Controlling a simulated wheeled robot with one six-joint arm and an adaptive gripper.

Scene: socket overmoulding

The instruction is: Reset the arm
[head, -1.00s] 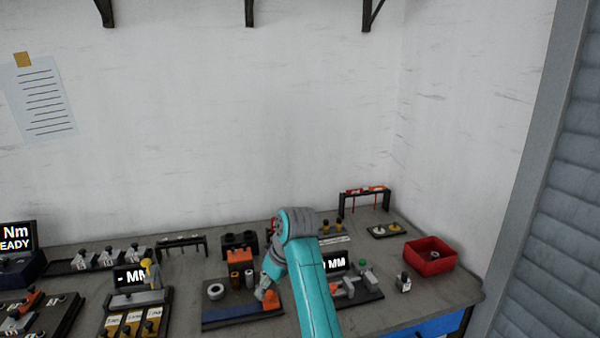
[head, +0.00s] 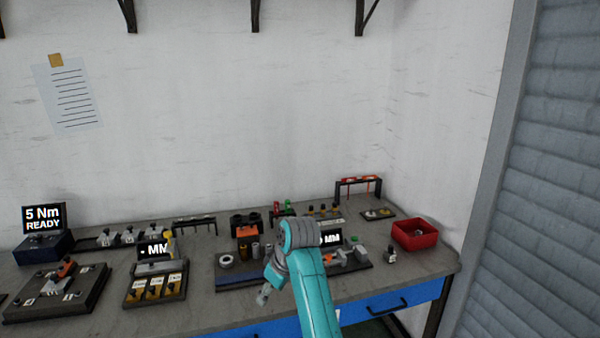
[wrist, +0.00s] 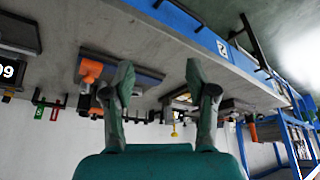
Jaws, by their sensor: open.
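My teal arm reaches up from the bottom of the head view and bends at its grey elbow in front of the workbench (head: 190,318). The bench shows upside down there, beyond the fingertips.
A dark blue fixture board (head: 240,283) with a grey ring (head: 226,261) lies just behind my gripper. A red bin (head: 414,235) stands at the right end. A display reading 5 Nm READY (head: 43,219) stands at the left. Blue drawers (head: 400,298) line the front.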

